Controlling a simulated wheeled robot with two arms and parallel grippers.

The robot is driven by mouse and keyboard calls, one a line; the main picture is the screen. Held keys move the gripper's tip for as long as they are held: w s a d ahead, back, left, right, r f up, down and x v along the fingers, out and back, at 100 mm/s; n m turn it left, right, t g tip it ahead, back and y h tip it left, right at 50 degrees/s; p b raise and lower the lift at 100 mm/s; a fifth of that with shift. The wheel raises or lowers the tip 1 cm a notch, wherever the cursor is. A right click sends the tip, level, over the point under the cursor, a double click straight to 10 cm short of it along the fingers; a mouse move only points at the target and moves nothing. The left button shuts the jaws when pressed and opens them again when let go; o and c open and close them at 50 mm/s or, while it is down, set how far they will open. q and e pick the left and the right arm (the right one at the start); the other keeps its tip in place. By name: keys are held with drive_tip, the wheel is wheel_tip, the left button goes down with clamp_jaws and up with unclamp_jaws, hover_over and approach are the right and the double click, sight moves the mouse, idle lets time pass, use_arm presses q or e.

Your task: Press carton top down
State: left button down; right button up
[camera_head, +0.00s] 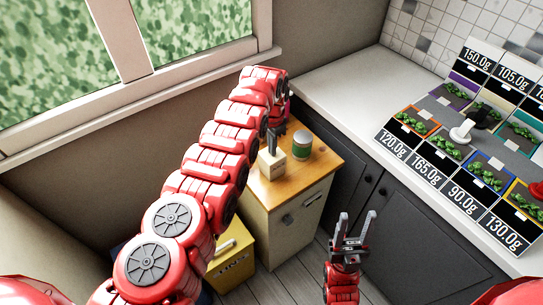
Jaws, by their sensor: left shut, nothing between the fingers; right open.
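A small whitish carton (271,165) stands upright on the wooden island (300,178). My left arm reaches over to the island. Its gripper (272,142) is shut and empty, with its dark fingers pointing down at the carton's top. I cannot tell whether the fingertips touch the carton; the arm's last links hide part of the gripper. My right gripper (355,229) is open and empty, in front of the dark cabinets, to the right of the island and apart from it.
A green and tan can (302,144) stands just right of the carton. A yellow box (235,257) is low beside the island. The white counter (345,84) at right holds several scale displays and colored trays with green pieces. A window is at upper left.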

use_arm(q)
drive_tip(key=shift+f+b, duration=1.3)
drive_tip(key=shift+f, duration=0.15)
wheel_tip(320, 180, up, 6)
drive_tip(key=p, duration=0.5)
drive_tip(key=shift+r+p, duration=0.2)
drive_tip(key=shift+p, duration=0.1)
drive_tip(key=shift+r+p, duration=0.95)
drive_tip(key=shift+r, duration=0.5)
drive_tip(key=shift+f, duration=0.1)
